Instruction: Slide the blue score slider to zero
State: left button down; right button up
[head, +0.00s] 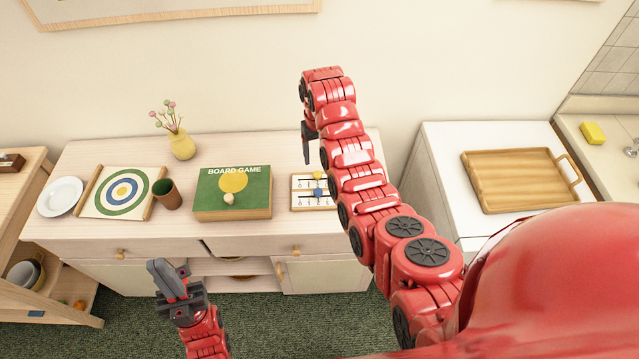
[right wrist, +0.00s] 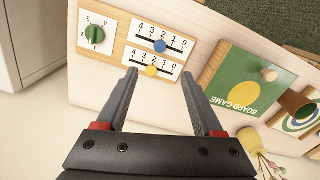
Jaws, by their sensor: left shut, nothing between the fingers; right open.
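The score board (head: 300,203) lies on the cabinet top right of the board game box. It carries a blue slider (head: 318,192) and a yellow slider (head: 318,175). In the right wrist view the blue slider (right wrist: 160,46) sits mid-track, near the 2, with the 0 at the right end. The yellow slider (right wrist: 151,71) is on the other track, closer to my gripper. My right gripper (right wrist: 160,73) is open and empty, its fingertips either side of the yellow slider in the picture, apparently above the board. My left gripper (head: 168,274) is shut and empty in front of the cabinet.
The board game box (head: 233,205), cup (head: 167,193), target board (head: 124,192), plate (head: 60,196) and vase (head: 181,145) share the cabinet top. A wooden tray (head: 470,160) is on the white unit at right.

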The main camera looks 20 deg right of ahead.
jog(key=b, duration=0.7)
send_over(318, 192)
notch_tip(318, 192, down, 8)
jog(key=f, duration=0.1)
notch_tip(318, 192, down, 6)
jog(key=p, duration=0.2)
jog(key=shift+s+f+p, duration=0.15)
jog(key=shift+f+p, duration=0.1)
jog(key=shift+p, duration=0.1)
jog(key=shift+f, duration=0.85)
jog(key=shift+c, duration=0.3)
grip_shut()
